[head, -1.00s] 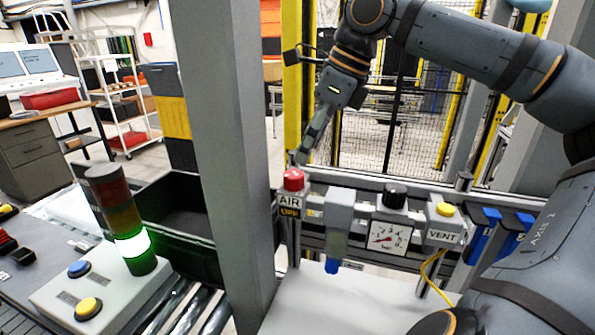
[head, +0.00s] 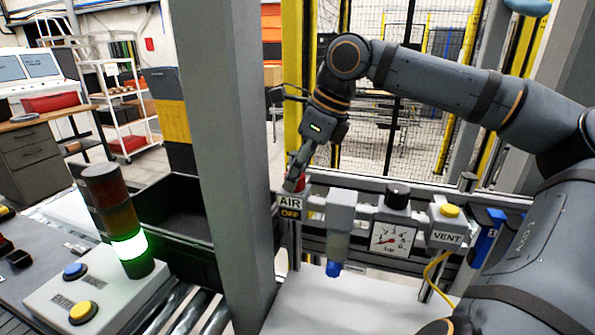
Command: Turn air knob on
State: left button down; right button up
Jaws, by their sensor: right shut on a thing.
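The red air knob (head: 301,186) sits on top of the small unit with the AIR label (head: 290,202) and an OFF label (head: 290,214) below it, beside the grey post. My right gripper (head: 293,180) comes down from above and is shut on the knob, covering much of it. Right of it on the same rail are a grey filter with a blue bottom (head: 338,230), a pressure gauge (head: 391,240) under a black knob (head: 397,197), and the VENT unit with a yellow button (head: 449,211). My left gripper is not in view.
The thick grey post (head: 235,150) stands directly left of the air unit. A black bin (head: 180,215), a lit green signal tower (head: 125,225) and a box with blue and yellow buttons (head: 95,295) lie left of it. A yellow-framed mesh fence (head: 400,100) stands behind.

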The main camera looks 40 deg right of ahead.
jog(key=shift+c, duration=1.2)
